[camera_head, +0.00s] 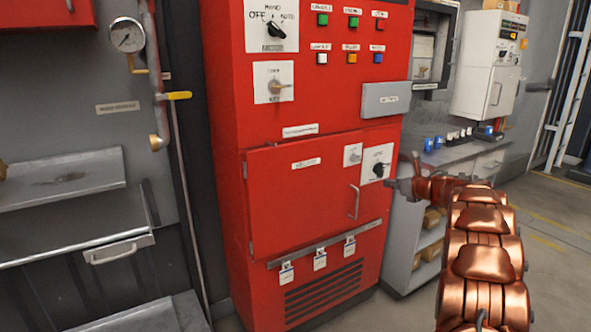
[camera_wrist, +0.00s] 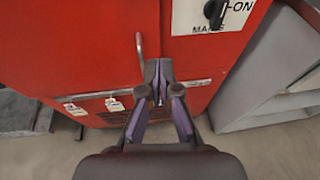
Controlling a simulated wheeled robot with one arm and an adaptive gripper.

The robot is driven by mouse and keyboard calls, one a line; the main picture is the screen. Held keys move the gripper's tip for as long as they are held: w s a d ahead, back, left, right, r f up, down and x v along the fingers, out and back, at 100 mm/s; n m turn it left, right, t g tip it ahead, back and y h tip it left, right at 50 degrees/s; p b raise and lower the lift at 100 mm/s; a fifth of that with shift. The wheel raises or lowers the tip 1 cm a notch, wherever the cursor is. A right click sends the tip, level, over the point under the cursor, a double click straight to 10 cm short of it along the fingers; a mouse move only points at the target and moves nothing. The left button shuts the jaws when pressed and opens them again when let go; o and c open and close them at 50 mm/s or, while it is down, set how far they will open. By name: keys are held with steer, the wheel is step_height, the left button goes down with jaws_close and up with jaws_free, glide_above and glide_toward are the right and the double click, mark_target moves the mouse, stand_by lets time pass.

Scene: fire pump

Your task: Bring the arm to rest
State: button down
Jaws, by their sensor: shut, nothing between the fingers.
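My copper-coloured arm (camera_head: 484,250) reaches up from the lower right in the head view. My gripper (camera_head: 391,184) is at its far end, in front of the right edge of the red cabinet (camera_head: 239,117), near a black rotary knob (camera_head: 378,169). In the wrist view my gripper (camera_wrist: 159,84) is shut and empty, its fingertips together. They appear just right of the cabinet door's metal handle (camera_wrist: 140,50) in that view. I cannot tell whether they touch anything. The black knob also shows at the top of the wrist view (camera_wrist: 214,12).
A grey bench (camera_head: 462,151) with small blue items stands right of the cabinet. A white wall box (camera_head: 487,93) hangs above it. Metal shelves (camera_head: 62,180) and a pressure gauge (camera_head: 127,36) are at the left. Open floor (camera_head: 560,210) lies at the right.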

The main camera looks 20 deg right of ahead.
steer(key=a+r+m+g+h, duration=0.1)
steer(key=a+r+m+h, duration=0.55)
steer(key=r+m, duration=0.55)
steer(key=s+a+f+m+g+y, duration=0.1)
steer(key=s+a+f+m+g, duration=0.2)
steer(key=s+a+f+m, duration=0.45)
steer(key=s+a+f+m+g, duration=0.4)
steer(key=s+a+m, duration=0.2)
steer(key=s+a, duration=0.4)
steer(key=s+a+f+m+g+y, duration=0.1)
steer(key=s+a+f+m+g, duration=0.3)
steer(key=s+a+m, duration=0.5)
steer(key=s+a+f+m+g+y+p, duration=0.1)
steer(key=s+a+f+g+y, duration=0.15)
steer(key=s+a, duration=0.75)
steer(key=s+a+f+m+g+y, duration=0.1)
steer(key=s+a+f+g+y, duration=0.15)
steer(key=s+a, duration=0.7)
steer(key=s+d+r+p, duration=0.2)
steer(key=r+p, duration=0.9)
steer(key=r, duration=0.1)
steer(key=s+d+r+p, duration=0.1)
steer(key=s+r+p, duration=0.1)
steer(key=r+p, duration=1)
steer(key=shift+s+d+t+h, duration=0.25)
steer(key=shift+d+t+h, duration=0.1)
steer(key=shift+t, duration=0.05)
